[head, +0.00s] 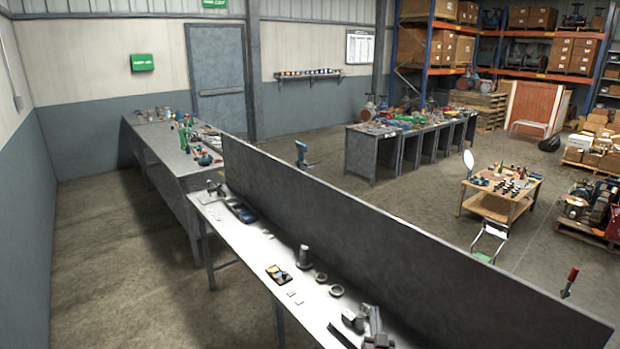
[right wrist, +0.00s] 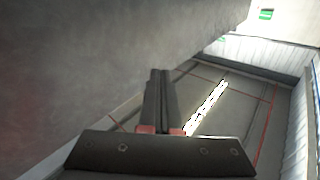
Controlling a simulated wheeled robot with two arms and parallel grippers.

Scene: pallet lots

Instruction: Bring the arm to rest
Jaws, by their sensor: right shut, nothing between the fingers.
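My right gripper (right wrist: 160,74) shows in the right wrist view. Its two dark fingers lie side by side, closed with nothing between them, and have red parts at their bases. It points up towards the ceiling (right wrist: 235,110), with a large grey surface close on the left. I cannot make out either gripper clearly in the head view, and my left gripper is not seen.
A long workbench (head: 232,226) with tools and small parts runs along a tall grey partition (head: 380,235). Other benches stand behind it. A wooden table (head: 494,207) and loaded racks are at the right. Open floor (head: 100,270) lies at the left.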

